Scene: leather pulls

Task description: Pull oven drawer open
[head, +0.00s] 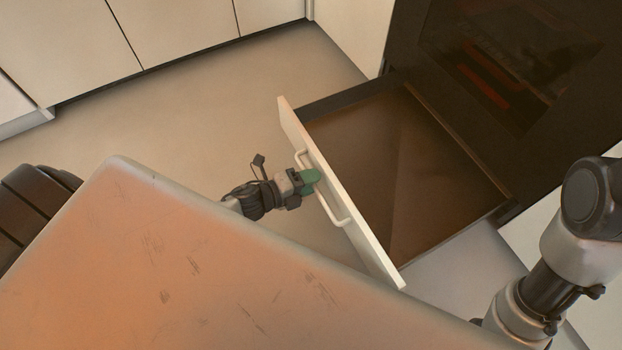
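The oven drawer (405,165) stands pulled well out below the dark oven (480,75), and its dark inside looks empty. Its white front panel (375,248) faces left towards me and carries a white bar handle (333,205). My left gripper (309,177) is at the upper part of this handle in the picture. Its green fingertips look close together around the bar, which they partly cover. The far fingertip is hard to make out. My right arm shows at the right edge, but its gripper is out of view.
White cabinets (185,30) run along the top left. The beige floor (200,110) between them and the drawer is clear. A white panel (352,30) stands beside the oven, near the drawer's far side.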

